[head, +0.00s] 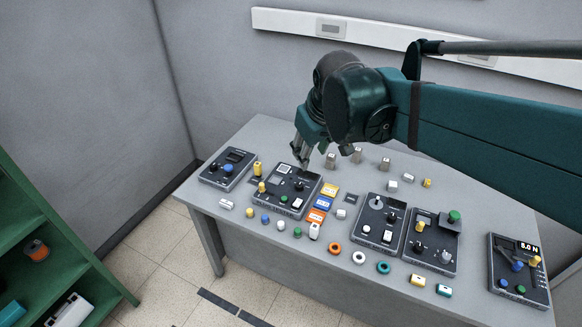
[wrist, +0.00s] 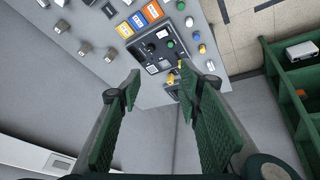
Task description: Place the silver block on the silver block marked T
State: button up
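Several small silver-grey blocks stand on the table behind the panels: one (head: 330,160) close to my gripper, a second (head: 356,157) to its right and a third (head: 384,163) further right. In the wrist view, silver blocks (wrist: 111,55), (wrist: 86,48) and (wrist: 62,27) show at the upper left. The letters are too small to read, so I cannot tell which block is marked T. My gripper (head: 305,157) is above the back left of the table, over the far edge of a dark panel. In the wrist view, my gripper (wrist: 160,78) has its green fingers wide apart with nothing between them.
A dark control panel (head: 272,200) with knobs lies below my gripper. Colored tiles (head: 322,203), rings (head: 358,257) and more panels (head: 378,223) crowd the table (head: 245,145). A green shelf (head: 85,255) stands at the left.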

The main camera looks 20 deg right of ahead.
jog(key=s+a+f+m+t, duration=0.1)
jog(key=s+a+f, duration=0.1)
jog(key=s, duration=0.4)
jog(key=s+a+f+m+t, duration=0.1)
jog(key=s+a+f, duration=0.1)
jog(key=s, duration=0.4)
jog(key=shift+s+a+f+y, duration=0.3)
jog(key=shift+s+f+y, duration=0.1)
jog(key=shift+f, duration=0.15)
